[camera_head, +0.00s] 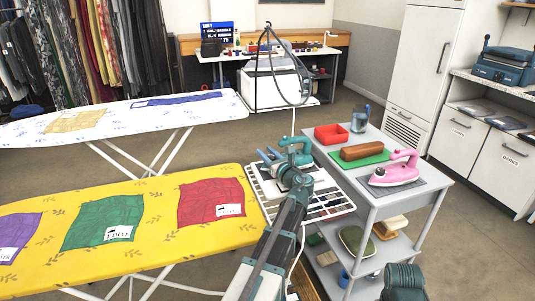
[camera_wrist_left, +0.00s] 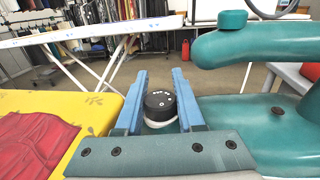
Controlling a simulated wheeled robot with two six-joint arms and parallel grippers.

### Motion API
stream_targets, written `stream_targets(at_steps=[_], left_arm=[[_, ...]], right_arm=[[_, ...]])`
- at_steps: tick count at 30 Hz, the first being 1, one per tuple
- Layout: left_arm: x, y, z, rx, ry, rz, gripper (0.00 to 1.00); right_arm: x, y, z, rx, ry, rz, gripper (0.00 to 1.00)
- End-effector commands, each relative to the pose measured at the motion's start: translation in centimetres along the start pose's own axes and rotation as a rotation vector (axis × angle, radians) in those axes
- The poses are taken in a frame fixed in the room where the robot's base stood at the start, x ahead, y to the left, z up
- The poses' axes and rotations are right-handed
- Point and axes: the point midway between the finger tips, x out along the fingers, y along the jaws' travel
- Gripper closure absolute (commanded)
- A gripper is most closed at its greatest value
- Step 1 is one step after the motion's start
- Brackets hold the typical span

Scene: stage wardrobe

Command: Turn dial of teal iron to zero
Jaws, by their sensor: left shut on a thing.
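The teal iron (camera_head: 295,142) sits at the right end of the yellow ironing board, on the iron rest. In the left wrist view the teal iron's body (camera_wrist_left: 255,115) and curved handle fill the right side. Its round black dial (camera_wrist_left: 160,104) with small white marks stands between the blue fingers of my left gripper (camera_wrist_left: 160,76). My left gripper is shut on the dial, a finger at each side. In the head view my left gripper (camera_head: 290,176) covers the dial. The dial's setting is too small to read. My right gripper is not in view.
The yellow ironing board (camera_head: 155,220) carries purple, green and red cloths. A white ironing board (camera_head: 115,112) stands behind.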

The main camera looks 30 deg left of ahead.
Motion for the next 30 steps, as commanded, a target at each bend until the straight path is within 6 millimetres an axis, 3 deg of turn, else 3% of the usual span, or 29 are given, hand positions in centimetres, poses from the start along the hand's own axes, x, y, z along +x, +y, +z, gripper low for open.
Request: stream_targets(at_steps=[16,17,21,22,30], left_arm=[[0.01,0.07,0.00,0.000,0.000,0.023,1.00],[0.01,0.07,0.00,0.000,0.000,0.023,0.61],[0.01,0.08,0.00,0.000,0.000,0.023,0.36],[0.01,0.08,0.00,0.000,0.000,0.023,0.32],[-0.03,0.09,0.00,0.000,0.000,0.023,0.32]], right_arm=[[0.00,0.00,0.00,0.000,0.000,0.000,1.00],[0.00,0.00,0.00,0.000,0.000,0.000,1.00],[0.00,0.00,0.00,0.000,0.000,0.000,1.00],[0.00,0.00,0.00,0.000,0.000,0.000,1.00],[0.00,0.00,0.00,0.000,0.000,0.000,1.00]])
